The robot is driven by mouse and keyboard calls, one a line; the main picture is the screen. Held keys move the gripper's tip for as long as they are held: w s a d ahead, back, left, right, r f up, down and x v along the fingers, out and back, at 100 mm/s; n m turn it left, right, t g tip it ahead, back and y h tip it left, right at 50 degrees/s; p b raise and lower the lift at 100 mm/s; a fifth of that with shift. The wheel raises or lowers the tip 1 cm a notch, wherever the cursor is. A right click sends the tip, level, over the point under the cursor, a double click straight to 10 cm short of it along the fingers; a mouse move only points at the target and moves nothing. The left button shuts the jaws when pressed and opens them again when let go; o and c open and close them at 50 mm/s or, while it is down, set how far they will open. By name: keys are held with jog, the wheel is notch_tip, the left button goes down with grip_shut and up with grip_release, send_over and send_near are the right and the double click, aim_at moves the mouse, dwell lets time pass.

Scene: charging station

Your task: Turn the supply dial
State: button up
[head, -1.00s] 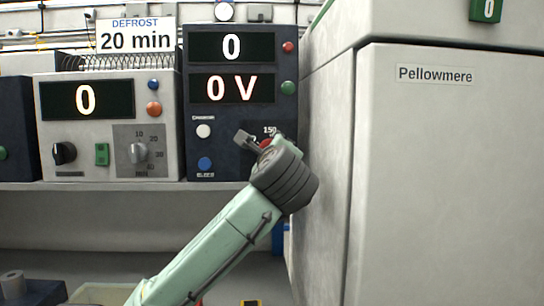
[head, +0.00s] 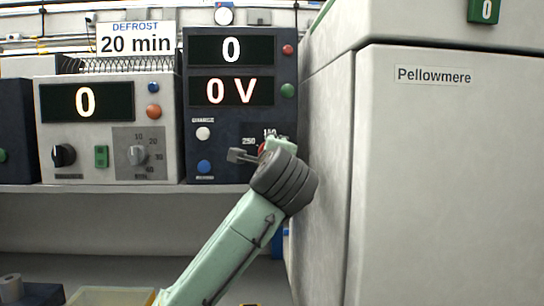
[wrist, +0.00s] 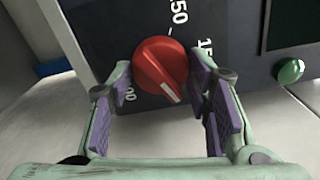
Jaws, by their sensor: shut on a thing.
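The supply dial (wrist: 160,66) is a round red knob with a white pointer mark. In the wrist view it sits between the purple-padded fingers of my gripper (wrist: 158,88), which is shut on it. The pointer points to the lower right there, between the printed numbers. In the head view the dial (head: 263,147) is mostly hidden behind my gripper (head: 255,153), with only a bit of red showing. The dark supply unit (head: 240,120) reads 0 on top and 0 V below.
A large grey Pellowmere cabinet (head: 455,180) stands close on the right of my arm. The shelf's front edge (head: 110,187) runs below both units.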

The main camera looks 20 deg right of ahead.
jog(key=o, duration=1.2)
jog(key=shift+s, duration=0.1)
jog(key=v, duration=1.2)
